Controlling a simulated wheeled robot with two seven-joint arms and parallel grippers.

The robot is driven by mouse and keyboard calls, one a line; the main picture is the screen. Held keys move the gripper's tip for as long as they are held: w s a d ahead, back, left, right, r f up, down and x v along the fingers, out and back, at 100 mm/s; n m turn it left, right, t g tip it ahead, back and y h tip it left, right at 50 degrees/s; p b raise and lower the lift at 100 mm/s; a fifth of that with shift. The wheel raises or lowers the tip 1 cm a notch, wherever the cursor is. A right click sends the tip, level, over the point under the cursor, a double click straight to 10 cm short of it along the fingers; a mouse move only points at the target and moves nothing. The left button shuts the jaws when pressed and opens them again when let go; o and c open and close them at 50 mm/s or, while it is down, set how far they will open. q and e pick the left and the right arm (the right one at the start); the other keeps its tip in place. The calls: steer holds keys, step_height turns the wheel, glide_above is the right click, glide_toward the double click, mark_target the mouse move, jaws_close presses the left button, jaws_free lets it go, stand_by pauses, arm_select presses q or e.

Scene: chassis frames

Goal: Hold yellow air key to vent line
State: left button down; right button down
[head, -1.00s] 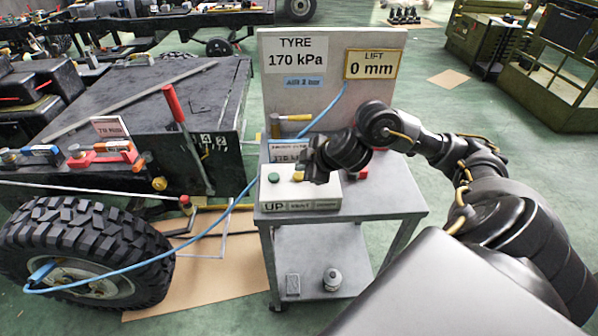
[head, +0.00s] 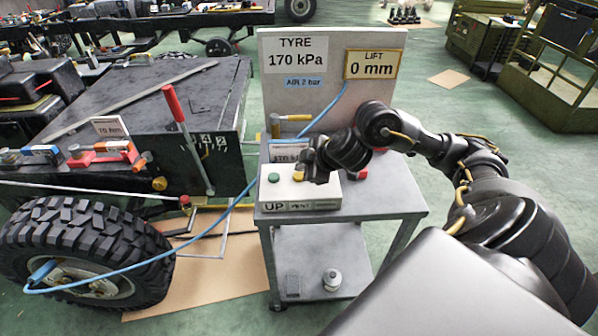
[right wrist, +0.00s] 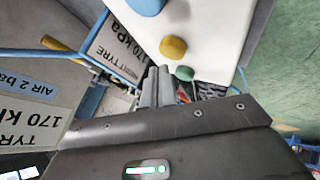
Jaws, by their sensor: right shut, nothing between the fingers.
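In the right wrist view the yellow key (right wrist: 173,47) lies just beyond my fingertips. My right gripper (head: 304,168) is shut and empty, close above the yellow key and partly covering it. I cannot tell whether the tips touch it. The board reads TYRE 170 kPa (head: 296,54) and LIFT 0 mm (head: 373,65). My left gripper is not in view.
The control box stands on a grey cart (head: 385,203). A blue air hose (head: 180,249) runs from the board to the big tyre (head: 140,236) at left. A lever with a red grip (head: 173,103) stands at the chassis. A smaller 170 kPa sign (head: 289,152) is behind the box.

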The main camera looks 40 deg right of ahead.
steer(key=shift+f, duration=0.45)
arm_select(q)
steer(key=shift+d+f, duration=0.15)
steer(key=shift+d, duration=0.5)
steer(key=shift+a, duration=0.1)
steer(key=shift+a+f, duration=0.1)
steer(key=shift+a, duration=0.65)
arm_select(e)
steer(key=shift+f, duration=0.15)
